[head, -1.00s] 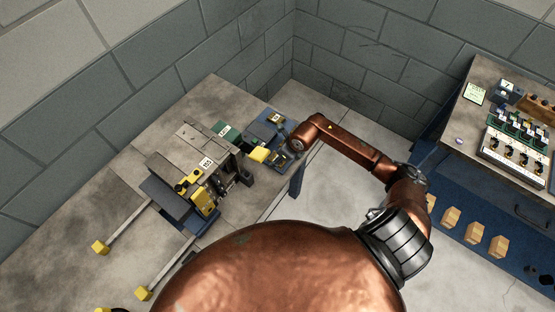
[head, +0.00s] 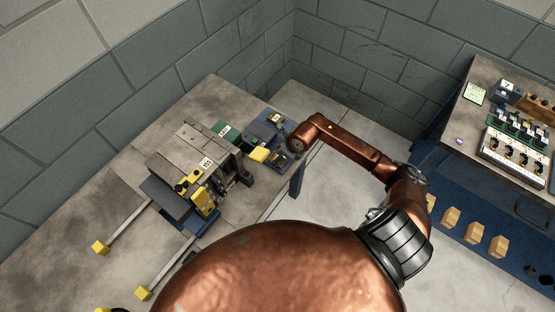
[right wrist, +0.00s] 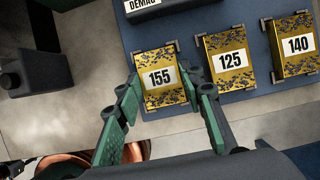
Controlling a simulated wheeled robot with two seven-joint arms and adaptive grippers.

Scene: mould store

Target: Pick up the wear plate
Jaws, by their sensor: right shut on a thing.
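The wear plate marked 155 (right wrist: 161,78) is yellow with dark speckles and a white label. In the right wrist view it lies leftmost in a row on a blue board (right wrist: 196,30). My right gripper (right wrist: 162,84) has its green fingers on the left and right sides of this plate and is shut on it. I cannot tell any gap between the plate and the board. In the head view my right arm hides most of this gripper. My left gripper is not in view.
Similar plates marked 125 (right wrist: 231,62) and 140 (right wrist: 298,45) lie close on the right. A DEMAG-labelled block (right wrist: 165,8) lies beyond. A black block (right wrist: 20,75) stands at left. In the head view, a large grey mould marked 151 (head: 206,163) stands beside the board.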

